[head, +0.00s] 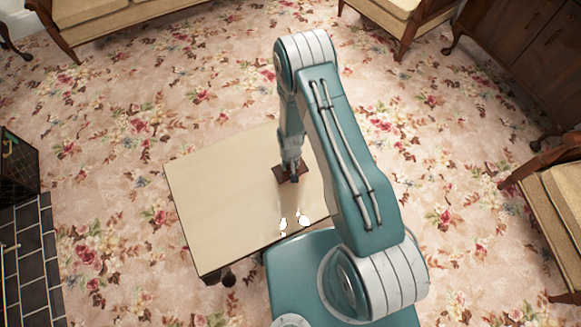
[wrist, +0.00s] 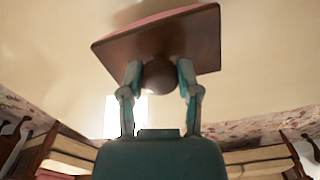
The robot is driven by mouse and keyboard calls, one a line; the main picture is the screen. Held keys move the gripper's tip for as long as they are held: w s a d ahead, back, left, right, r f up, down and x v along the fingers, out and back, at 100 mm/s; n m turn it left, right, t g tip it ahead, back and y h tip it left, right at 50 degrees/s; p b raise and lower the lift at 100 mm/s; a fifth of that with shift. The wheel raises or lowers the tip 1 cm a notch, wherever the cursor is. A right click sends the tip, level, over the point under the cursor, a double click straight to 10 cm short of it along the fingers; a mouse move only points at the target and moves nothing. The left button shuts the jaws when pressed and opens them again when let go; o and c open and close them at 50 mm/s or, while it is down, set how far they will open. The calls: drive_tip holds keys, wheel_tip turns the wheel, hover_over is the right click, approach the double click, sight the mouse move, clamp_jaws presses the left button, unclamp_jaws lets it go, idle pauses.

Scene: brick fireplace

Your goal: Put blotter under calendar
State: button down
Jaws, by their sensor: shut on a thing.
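My gripper (head: 294,172) is over the cream tabletop in the head view. In the wrist view my gripper (wrist: 158,76) is shut on the round brown knob of the blotter. The blotter (wrist: 150,43) is a dark brown, square-edged piece with a pinkish layer on its far face. In the head view the blotter (head: 281,174) shows as a small brown patch beneath the fingers, partly hidden by them. I cannot tell whether it touches the tabletop. I cannot make out a calendar in either view; my arm hides the right part of the table.
The cream table (head: 215,195) is otherwise bare on its visible left part, with bright glare near its front edge. Flowered carpet surrounds it. A sofa (head: 110,20) and chairs stand around, a dark cabinet (head: 535,45) at upper right, a black fireplace screen (head: 18,165) at left.

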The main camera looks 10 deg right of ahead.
drive_tip(key=shift+d+f, duration=0.2)
drive_tip(key=shift+f, duration=0.35)
drive_tip(key=shift+d+f, duration=0.15)
drive_tip(key=shift+f, duration=0.35)
drive_tip(key=shift+c, duration=1.5)
unclamp_jaws()
drive_tip(key=shift+a+f, duration=0.1)
drive_tip(key=shift+a, duration=0.05)
